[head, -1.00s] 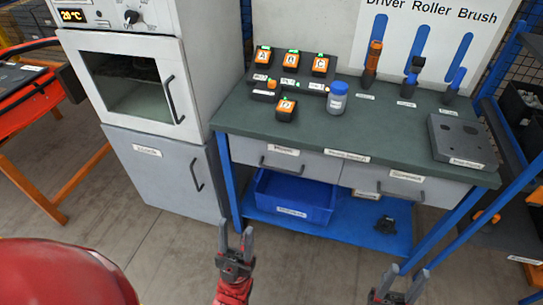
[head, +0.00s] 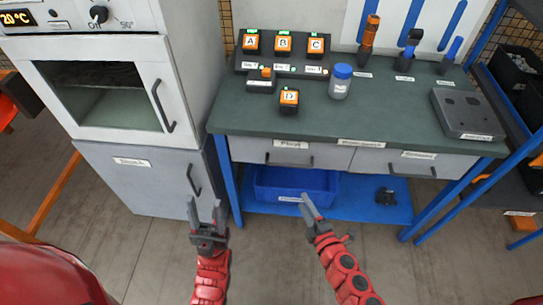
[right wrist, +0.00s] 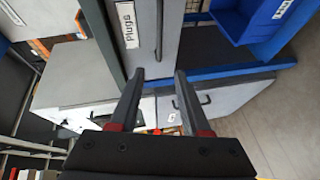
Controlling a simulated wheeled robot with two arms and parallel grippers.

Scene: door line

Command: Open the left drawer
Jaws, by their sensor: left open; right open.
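The left drawer (head: 258,151), labelled "Plugs", is shut under the green-topped workbench, with a dark bar handle (head: 290,162). In the right wrist view the drawer front (right wrist: 172,45) and its handle (right wrist: 159,28) show at the top, beyond the fingertips. My right gripper (head: 309,205) is open and empty, below the drawer in the head view and apart from the handle. It also shows in the right wrist view (right wrist: 159,75), fingers spread. My left gripper (head: 205,206) is open and empty, in front of the grey lower cabinet door.
A right drawer (head: 382,162) is shut beside it. A blue bin (head: 325,190) stands on the lower shelf. The bench top (head: 375,115) carries lettered blocks, a blue-capped jar (head: 340,82) and tools. An oven cabinet (head: 60,115) stands left. The floor before the bench is clear.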

